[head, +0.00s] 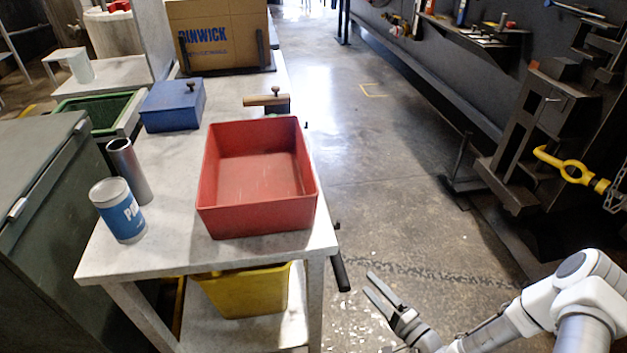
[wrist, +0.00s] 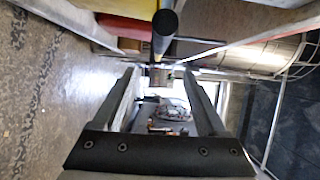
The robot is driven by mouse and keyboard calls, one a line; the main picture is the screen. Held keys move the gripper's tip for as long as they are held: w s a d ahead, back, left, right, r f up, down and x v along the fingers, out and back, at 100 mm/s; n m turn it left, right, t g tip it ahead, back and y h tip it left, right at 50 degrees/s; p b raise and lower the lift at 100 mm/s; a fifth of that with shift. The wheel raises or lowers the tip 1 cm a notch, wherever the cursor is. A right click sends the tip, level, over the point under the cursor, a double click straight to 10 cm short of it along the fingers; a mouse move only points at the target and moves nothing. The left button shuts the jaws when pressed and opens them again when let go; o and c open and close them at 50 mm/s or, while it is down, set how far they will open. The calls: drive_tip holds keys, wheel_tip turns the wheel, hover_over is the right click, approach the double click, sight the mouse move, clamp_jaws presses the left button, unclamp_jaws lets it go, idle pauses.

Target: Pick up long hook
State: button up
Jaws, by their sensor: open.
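A dark rod with a thick black grip (head: 341,272) hangs at the right side of the workbench, below its top. It may be the long hook; no hook end shows clearly. In the wrist view a black rod end (wrist: 165,30) stands at the top centre, beyond and between the finger lines. My gripper (head: 370,284) is at the lower middle of the head view, right of the rod and apart from it. Its two fingers are spread and empty, also in the wrist view (wrist: 159,72).
The workbench (head: 180,245) holds a red bin (head: 258,220), a blue box (head: 172,106), a can (head: 118,212) and a metal tube (head: 128,170). A yellow bin (head: 245,293) sits on its lower shelf. The aisle floor (head: 385,190) is clear.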

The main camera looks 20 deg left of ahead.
drive_tip(key=shift+s+a+b+x, duration=0.15)
drive_tip(key=shift+b+x, duration=0.7)
drive_tip(key=shift+x, duration=2.65)
drive_tip(key=shift+s+a+b+x, duration=0.15)
drive_tip(key=shift+b+x, duration=0.65)
drive_tip(key=shift+x, duration=2.65)
drive_tip(key=shift+d, duration=0.15)
clamp_jaws()
drive_tip(key=shift+r, duration=0.2)
